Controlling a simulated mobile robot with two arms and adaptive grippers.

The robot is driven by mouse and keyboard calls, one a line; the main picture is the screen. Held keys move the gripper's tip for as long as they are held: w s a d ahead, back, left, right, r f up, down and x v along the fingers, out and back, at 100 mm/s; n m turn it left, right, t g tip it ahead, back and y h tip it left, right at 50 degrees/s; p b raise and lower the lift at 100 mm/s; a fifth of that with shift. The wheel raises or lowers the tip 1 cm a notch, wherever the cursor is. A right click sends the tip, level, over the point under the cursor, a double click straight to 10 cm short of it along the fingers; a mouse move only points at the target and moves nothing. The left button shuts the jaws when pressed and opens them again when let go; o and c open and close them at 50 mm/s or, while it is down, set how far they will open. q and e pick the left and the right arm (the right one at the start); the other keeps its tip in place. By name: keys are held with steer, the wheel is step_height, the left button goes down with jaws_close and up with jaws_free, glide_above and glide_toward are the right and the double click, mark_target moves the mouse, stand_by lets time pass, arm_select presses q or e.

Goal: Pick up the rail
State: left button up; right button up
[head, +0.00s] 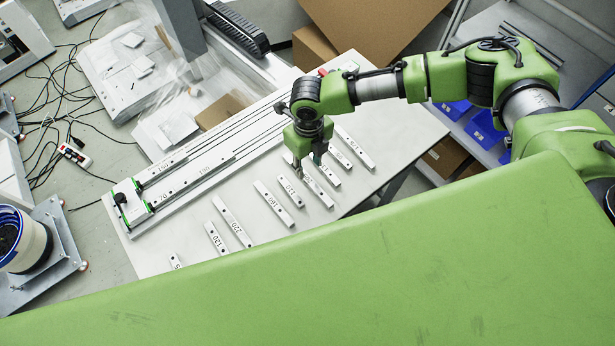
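Several short pale rails lie in a slanted row on the white table (160,262), with black numbers on them. One rail (321,194) runs out from under my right gripper (307,162); its upper end is hidden by the gripper. Beside it lie the rail marked 110 (290,191) and another short rail (327,172). The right gripper points down with its two fingers apart, one on each side of the upper part of that rail. I cannot tell whether the fingertips touch it. My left gripper is not in view.
A long fixture with rails marked 150 and 70 (190,182) lies along the table's far left side. Cardboard boxes (313,47) stand behind the table. Blue bins (487,129) are on a shelf at right. Cables lie on the floor at left.

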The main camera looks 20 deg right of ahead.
mark_target(308, 178)
steer(key=shift+s+a+f+p, duration=0.15)
steer(key=shift+f+p, duration=0.15)
steer(key=shift+f, duration=0.25)
step_height(308, 178, down, 4)
steer(key=shift+s+r+p, duration=0.15)
steer(key=shift+r+p, duration=0.1)
steer(key=shift+p, duration=0.35)
steer(key=shift+f, duration=0.5)
steer(key=shift+r, duration=0.1)
jaws_close()
